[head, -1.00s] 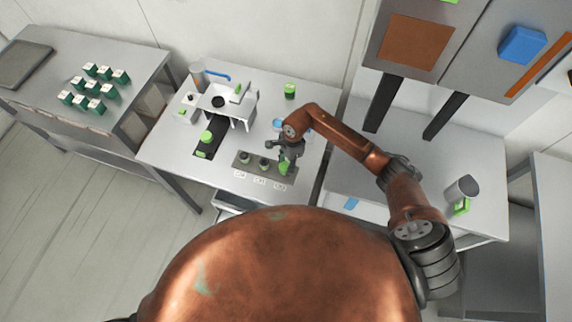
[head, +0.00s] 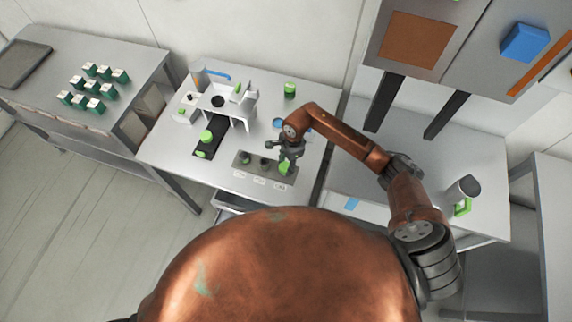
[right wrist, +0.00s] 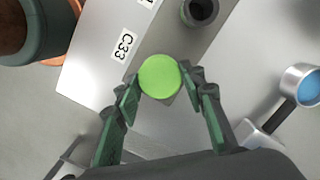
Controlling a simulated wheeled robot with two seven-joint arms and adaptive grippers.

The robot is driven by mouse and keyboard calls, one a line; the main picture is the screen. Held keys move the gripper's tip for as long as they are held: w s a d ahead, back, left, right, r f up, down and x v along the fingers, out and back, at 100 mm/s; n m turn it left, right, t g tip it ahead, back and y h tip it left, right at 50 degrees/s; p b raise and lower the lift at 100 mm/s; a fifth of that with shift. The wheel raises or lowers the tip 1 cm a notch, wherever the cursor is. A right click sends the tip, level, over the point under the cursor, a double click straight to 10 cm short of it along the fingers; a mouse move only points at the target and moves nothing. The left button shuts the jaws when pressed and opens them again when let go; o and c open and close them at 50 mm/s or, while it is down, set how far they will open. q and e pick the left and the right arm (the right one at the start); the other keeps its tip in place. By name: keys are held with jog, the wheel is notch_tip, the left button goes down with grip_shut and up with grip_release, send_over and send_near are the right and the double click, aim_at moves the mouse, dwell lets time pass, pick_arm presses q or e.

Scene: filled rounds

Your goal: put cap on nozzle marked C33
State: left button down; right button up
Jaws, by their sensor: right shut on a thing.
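My right gripper (head: 287,161) is shut on a bright green round cap (right wrist: 160,77). In the head view the cap (head: 285,168) is at the right end of a grey strip (head: 251,164) holding dark nozzles. In the right wrist view the label C33 (right wrist: 125,46) lies beside the cap, and a neighbouring open nozzle (right wrist: 200,11) stands uncapped. The cap hides what is below it, so I cannot tell whether it touches or sits on the C33 nozzle. My left gripper is out of view.
A white machine (head: 243,105) and a black strip with green items (head: 207,136) stand to the left. A green container (head: 290,90) stands at the back. A blue-topped metal cup (right wrist: 303,85) is beside the gripper. The front edge of the table is close to the labels.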

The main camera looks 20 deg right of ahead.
jog(key=o, duration=1)
jog(key=shift+o, duration=0.7)
jog(key=o, duration=0.4)
jog(key=shift+c, duration=0.2)
jog(key=shift+r+p, duration=1.35)
jog(key=shift+r, duration=2.15)
jog(key=shift+f, duration=0.1)
